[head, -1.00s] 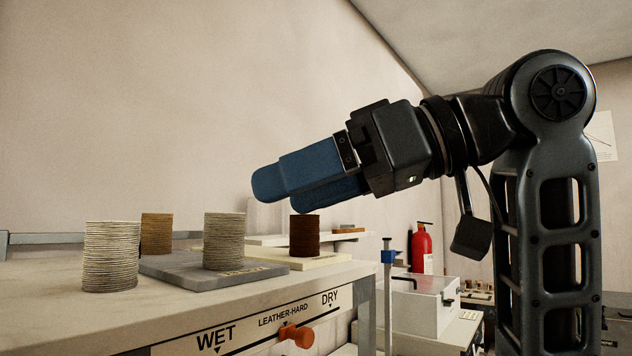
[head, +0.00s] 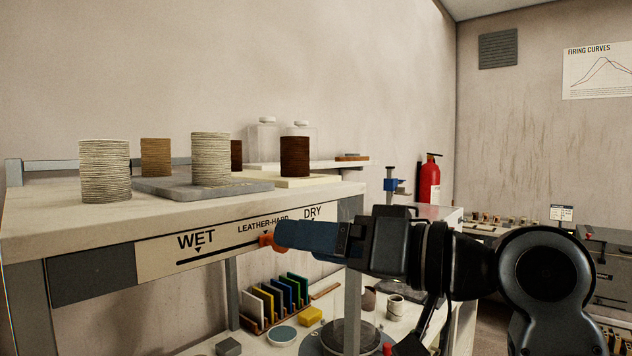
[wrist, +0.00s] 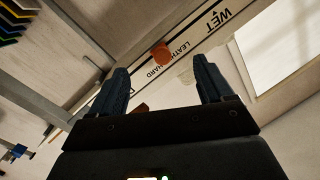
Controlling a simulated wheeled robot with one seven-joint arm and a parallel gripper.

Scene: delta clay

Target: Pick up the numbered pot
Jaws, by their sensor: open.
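Several ribbed cylindrical pots stand upright on the shelf top in the head view. A pale pot (head: 105,170) is at the front left, a tan pot (head: 156,157) behind it, and a grey-beige pot (head: 211,158) on a grey slab. A dark brown pot (head: 295,157) stands on a cream slab, with another dark one (head: 236,155) partly hidden behind. I cannot read a number on any of them. My gripper (head: 284,235) is open and empty, below the shelf top by the front rail, apart from the pots. In the wrist view, the fingers (wrist: 160,66) are spread.
The shelf's front rail (head: 150,253) reads WET, LEATHER-HARD, DRY. Its orange knob (head: 265,241) is close to my fingertips and also shows in the wrist view (wrist: 161,54). Below are a coloured rack (head: 272,300) and a yellow block (head: 310,316). A red extinguisher (head: 429,180) stands behind.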

